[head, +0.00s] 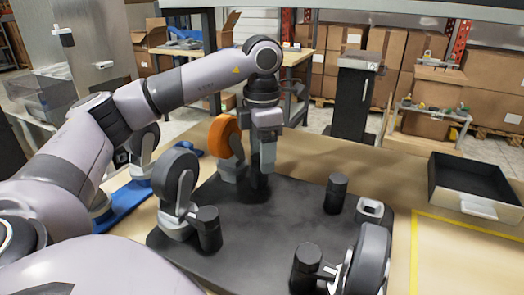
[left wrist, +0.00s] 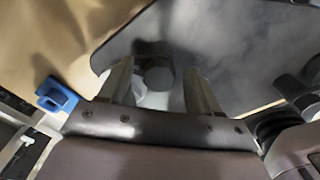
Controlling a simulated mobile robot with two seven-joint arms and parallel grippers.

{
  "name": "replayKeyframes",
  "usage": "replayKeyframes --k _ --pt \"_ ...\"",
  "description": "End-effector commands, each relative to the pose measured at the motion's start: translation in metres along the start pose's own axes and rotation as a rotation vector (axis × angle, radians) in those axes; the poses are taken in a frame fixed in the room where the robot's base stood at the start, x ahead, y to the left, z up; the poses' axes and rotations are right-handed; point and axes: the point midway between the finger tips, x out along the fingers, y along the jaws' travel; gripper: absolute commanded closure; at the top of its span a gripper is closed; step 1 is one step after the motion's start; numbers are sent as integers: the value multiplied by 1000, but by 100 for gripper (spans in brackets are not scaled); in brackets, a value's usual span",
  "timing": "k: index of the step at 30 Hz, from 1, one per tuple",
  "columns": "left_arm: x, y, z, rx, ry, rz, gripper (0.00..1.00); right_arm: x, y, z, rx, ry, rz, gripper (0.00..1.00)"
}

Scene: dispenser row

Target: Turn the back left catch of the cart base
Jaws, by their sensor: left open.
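The cart base (head: 270,245) is a dark plate lying on the wooden bench. Its back left catch (head: 257,184) is a dark post beside the orange wheel (head: 222,136), partly hidden by my left gripper. My left gripper (head: 264,165) points down over this catch and is open. In the left wrist view, the round dark top of the catch (left wrist: 158,72) shows between the two separated fingers. I cannot tell whether the fingers touch it. Other dark catches stand at the front left (head: 208,230), back right (head: 336,194) and front right (head: 305,266). My right gripper is not in view.
A black wheel (head: 172,176) stands at the plate's front left and another (head: 370,265) at its front right. An empty grey socket (head: 370,209) is at the back right. A dark open tray (head: 475,190) sits on the right.

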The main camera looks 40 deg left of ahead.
Motion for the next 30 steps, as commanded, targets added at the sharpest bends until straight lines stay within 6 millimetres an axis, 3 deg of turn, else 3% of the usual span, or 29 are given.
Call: replayKeyframes --k 5,10,20,30 --pt "0 0 0 0 0 0 37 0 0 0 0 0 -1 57" --pt "0 0 0 0 0 0 92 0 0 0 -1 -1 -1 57" --pt "-1 0 0 32 -1 0 93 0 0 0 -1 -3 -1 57" --pt "-2 -1 0 241 -2 0 93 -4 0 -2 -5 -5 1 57"
